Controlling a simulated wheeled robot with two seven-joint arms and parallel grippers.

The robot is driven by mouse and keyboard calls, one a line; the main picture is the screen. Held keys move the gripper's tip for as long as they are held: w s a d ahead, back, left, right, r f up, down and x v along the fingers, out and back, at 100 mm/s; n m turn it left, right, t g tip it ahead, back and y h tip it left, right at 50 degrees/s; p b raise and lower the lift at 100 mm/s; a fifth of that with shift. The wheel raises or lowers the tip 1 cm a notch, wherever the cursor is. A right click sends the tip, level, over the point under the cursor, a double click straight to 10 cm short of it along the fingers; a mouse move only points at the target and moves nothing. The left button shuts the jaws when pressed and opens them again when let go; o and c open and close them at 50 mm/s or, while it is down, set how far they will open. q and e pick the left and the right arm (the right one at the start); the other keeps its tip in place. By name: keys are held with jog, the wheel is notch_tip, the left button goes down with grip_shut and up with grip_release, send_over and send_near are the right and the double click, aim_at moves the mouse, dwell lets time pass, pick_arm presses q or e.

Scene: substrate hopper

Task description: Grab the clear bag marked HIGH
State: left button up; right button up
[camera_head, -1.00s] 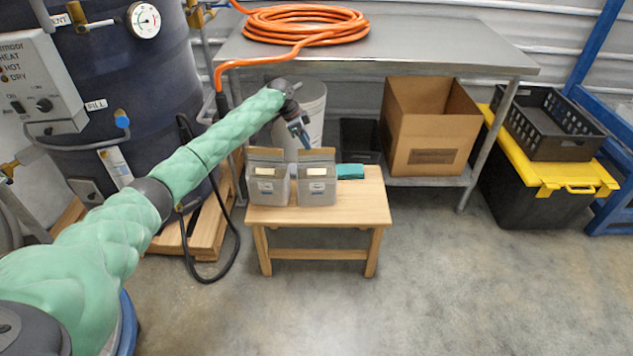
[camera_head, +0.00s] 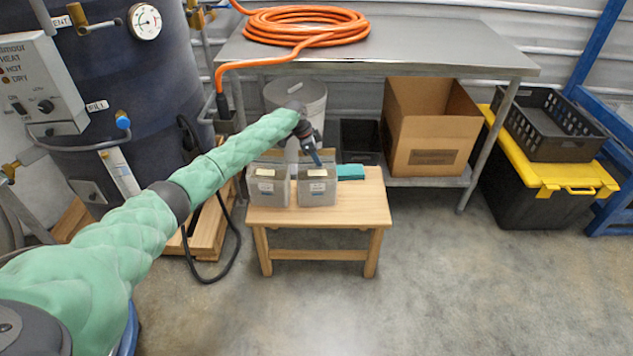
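Two similar clear-grey bags stand upright side by side on a small wooden stool (camera_head: 350,215): the left bag (camera_head: 268,190) and the right bag (camera_head: 317,190). Each has a pale label, but the print is too small to read, so I cannot tell which is marked HIGH. My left gripper (camera_head: 315,158) points down at the top edge of the right bag and covers part of it. I cannot tell whether it touches the bag or whether its fingers are open. My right gripper is out of view.
A teal item (camera_head: 350,172) lies on the stool right of the bags. A grey bin (camera_head: 305,97) stands behind, below a metal table (camera_head: 430,45) with an orange hose (camera_head: 305,22). A cardboard box (camera_head: 430,125) is on its lower shelf. Floor in front is clear.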

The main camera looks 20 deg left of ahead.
pick_arm(q)
jog(key=shift+f, duration=0.2)
dwell(0.6)
grip_shut()
dwell(1.3)
jog(key=shift+r, duration=0.1)
